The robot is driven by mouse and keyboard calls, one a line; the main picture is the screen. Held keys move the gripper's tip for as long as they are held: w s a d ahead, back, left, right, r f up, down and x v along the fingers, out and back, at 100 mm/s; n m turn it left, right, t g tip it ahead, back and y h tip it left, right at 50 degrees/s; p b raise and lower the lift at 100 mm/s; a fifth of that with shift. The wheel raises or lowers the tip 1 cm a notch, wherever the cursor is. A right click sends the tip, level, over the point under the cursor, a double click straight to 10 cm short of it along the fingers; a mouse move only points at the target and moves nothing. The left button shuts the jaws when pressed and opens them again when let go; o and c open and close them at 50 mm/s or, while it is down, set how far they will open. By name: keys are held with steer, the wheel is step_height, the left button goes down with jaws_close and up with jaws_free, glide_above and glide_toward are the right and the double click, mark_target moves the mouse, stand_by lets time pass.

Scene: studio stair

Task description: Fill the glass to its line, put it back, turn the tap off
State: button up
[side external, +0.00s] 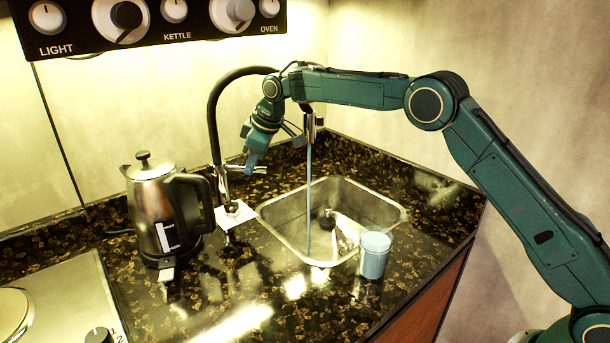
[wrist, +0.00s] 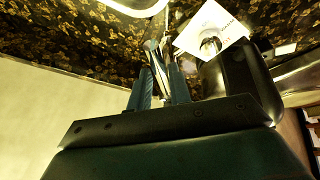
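The glass (side external: 375,255) stands upright on the counter at the sink's front right corner. It looks full of pale blue water; I cannot make out its line. The tap (side external: 213,125) has a black curved neck, and a blue stream of water (side external: 309,190) runs from its spout into the sink. My gripper (side external: 254,164) is at the tap's metal lever (side external: 236,167). In the wrist view my two blue fingers (wrist: 160,88) stand on either side of the lever (wrist: 157,65); whether they press on it I cannot tell. My gripper is away from the glass.
The steel sink (side external: 285,243) is set into the dark speckled counter (side external: 235,295). A steel kettle (side external: 152,215) stands left of the tap. A hob (side external: 60,300) is at the front left. A panel of knobs (side external: 150,20) hangs above.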

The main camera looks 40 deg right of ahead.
steer(key=shift+o, duration=1.3)
steer(key=s+d+r, duration=0.1)
steer(key=s+d, duration=0.1)
steer(key=s, duration=0.4)
steer(key=s+d+r, duration=0.1)
steer(key=s+d, duration=0.1)
steer(key=s, duration=0.4)
steer(key=shift+s+d+r, duration=0.15)
steer(key=shift+d+r, duration=0.2)
steer(key=shift+d, duration=0.05)
steer(key=shift+c, duration=0.3)
